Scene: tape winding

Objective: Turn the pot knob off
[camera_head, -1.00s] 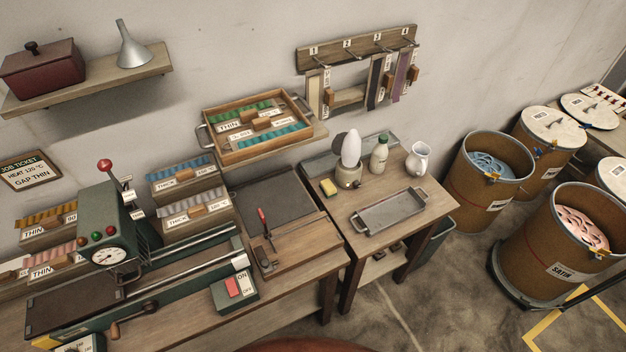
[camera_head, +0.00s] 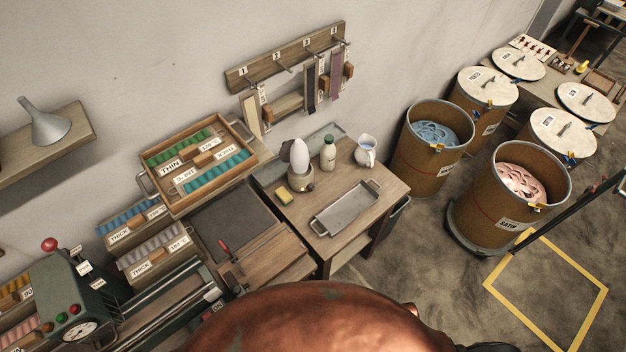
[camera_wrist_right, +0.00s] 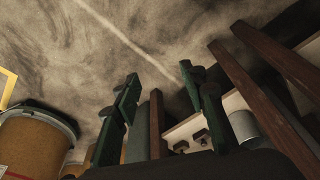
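My left gripper is in neither view.
A yellow sponge (camera_head: 284,195), a green-capped bottle (camera_head: 328,154), a white jug (camera_head: 366,152) and a metal tray (camera_head: 346,208) surround the pot. A workbench adjoins on the left. Large drums (camera_head: 427,165) stand to the right.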

